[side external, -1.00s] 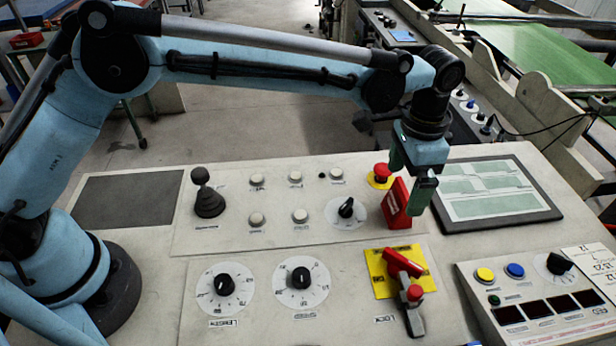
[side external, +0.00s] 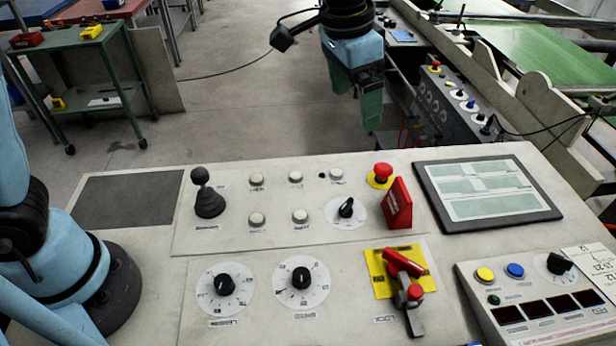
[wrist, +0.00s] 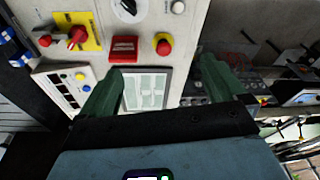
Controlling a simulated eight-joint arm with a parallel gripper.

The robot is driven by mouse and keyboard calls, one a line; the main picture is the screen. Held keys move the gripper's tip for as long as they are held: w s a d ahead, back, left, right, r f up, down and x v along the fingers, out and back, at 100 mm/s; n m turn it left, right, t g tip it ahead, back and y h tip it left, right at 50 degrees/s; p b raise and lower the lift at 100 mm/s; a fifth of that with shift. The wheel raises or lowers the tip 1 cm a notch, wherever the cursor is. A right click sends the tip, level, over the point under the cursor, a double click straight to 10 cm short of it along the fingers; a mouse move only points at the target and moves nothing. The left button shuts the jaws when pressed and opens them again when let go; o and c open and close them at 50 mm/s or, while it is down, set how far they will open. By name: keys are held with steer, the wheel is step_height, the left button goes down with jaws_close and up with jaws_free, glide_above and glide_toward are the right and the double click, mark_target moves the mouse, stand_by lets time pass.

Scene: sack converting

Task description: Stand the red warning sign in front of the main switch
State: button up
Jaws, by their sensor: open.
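The red warning sign (side external: 398,205) stands upright on the control panel, behind the main switch and left of the screen. It also shows in the wrist view (wrist: 124,47). The main switch, a red handle (side external: 405,264) on a yellow plate (side external: 380,282), lies nearer the camera; the wrist view shows it at the upper left (wrist: 76,37). My gripper (side external: 371,122) is raised beyond the panel's back edge, empty and clear of the sign. In the wrist view its two green fingers (wrist: 160,85) are spread wide apart.
A red mushroom button (side external: 382,172) stands just behind the sign. A black knob (side external: 347,208) is to its left and a flat screen (side external: 487,192) to its right. A black lever (side external: 207,195) rises farther left. A smaller button box (side external: 530,300) sits at front right.

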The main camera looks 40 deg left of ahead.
steer(key=s+a+f+n+t, duration=0.2)
steer(key=s+a+n, duration=0.1)
steer(key=s+a, duration=0.4)
steer(key=s+a+f+n+t, duration=0.3)
steer(key=s+a, duration=0.4)
steer(key=a, duration=0.4)
steer(key=shift+s+f+y, duration=0.2)
steer(key=shift+f+y, duration=0.05)
steer(key=shift+y, duration=0.15)
